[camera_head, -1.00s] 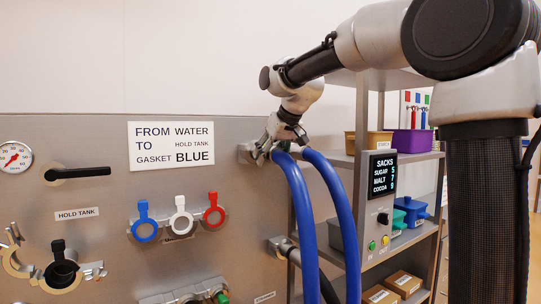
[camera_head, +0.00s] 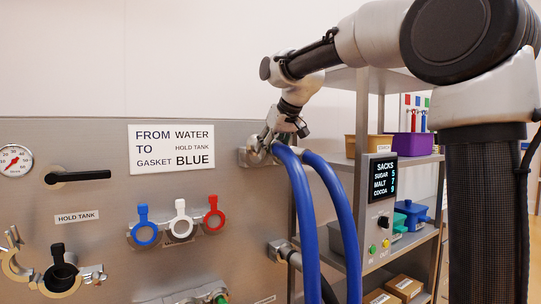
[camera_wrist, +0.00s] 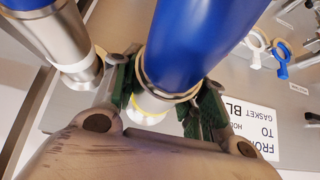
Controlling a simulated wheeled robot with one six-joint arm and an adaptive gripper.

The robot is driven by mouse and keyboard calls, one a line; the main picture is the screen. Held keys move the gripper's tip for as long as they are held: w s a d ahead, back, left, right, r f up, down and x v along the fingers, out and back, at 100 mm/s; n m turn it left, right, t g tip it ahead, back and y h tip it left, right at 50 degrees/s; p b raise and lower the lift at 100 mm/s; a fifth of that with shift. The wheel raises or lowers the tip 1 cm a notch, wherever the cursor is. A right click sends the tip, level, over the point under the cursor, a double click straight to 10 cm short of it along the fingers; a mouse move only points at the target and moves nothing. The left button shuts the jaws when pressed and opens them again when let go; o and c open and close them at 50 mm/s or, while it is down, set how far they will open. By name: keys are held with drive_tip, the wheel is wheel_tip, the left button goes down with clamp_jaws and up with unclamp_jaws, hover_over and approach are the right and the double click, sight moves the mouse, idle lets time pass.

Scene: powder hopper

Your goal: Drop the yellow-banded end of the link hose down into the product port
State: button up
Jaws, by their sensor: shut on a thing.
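In the head view my gripper (camera_head: 278,138) is beside the steel bracket at the panel's right edge, at the top of the blue link hose (camera_head: 304,220). In the wrist view my gripper (camera_wrist: 166,98) has its green pads on both sides of one steel hose end (camera_wrist: 168,90), shut on it. A yellow band (camera_wrist: 136,102) shows at that end's rim, beside a pale tip. Another steel hose end (camera_wrist: 70,55), without visible yellow, is at upper left. I cannot make out which fitting is the product port.
The panel carries a hold-tank fitting with a black-handled part (camera_head: 58,265), a black lever (camera_head: 80,175) and blue, white and red ring gaskets on a rack (camera_head: 176,236). A sign (camera_head: 172,150) hangs above. A shelf rack (camera_head: 415,240) with bins stands right of the hoses.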

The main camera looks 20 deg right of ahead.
drive_tip(key=shift+r, duration=1.2)
drive_tip(key=s+d, duration=0.2)
drive_tip(key=s, duration=0.6)
drive_tip(key=shift+s+d, duration=0.25)
drive_tip(key=shift+d, duration=0.15)
